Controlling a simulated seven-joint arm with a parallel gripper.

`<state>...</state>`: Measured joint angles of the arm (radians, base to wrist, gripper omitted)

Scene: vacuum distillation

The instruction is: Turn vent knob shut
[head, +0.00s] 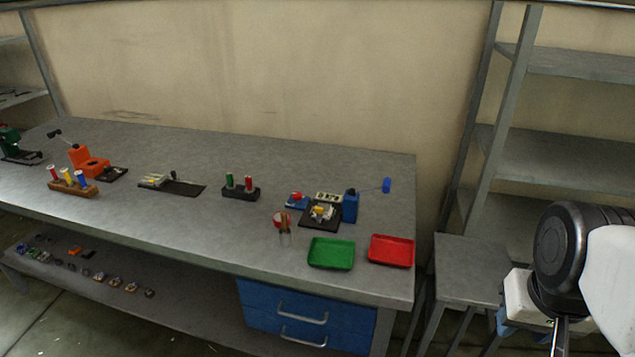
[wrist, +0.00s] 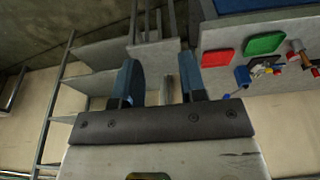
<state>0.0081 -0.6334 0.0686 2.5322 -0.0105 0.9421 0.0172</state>
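No part is clearly recognizable as the vent knob. A small red knob-like part on a blue base (head: 297,201) sits at the right of the bench, beside a black plate with a yellow and white device (head: 320,213). A blue canister with a dark top (head: 350,207) stands at that plate's right edge. The device also shows at the right of the wrist view (wrist: 265,67). My gripper (wrist: 160,88) is open and empty, its two blue fingers wide apart. In the head view it is off the bench's right end, well away from these parts.
A green tray (head: 331,253) and a red tray (head: 391,251) lie near the bench's front right. Two capped tubes in a black rack (head: 240,191) stand left of the device. A grey stool (head: 470,268) and metal shelving (head: 565,145) stand right of the bench.

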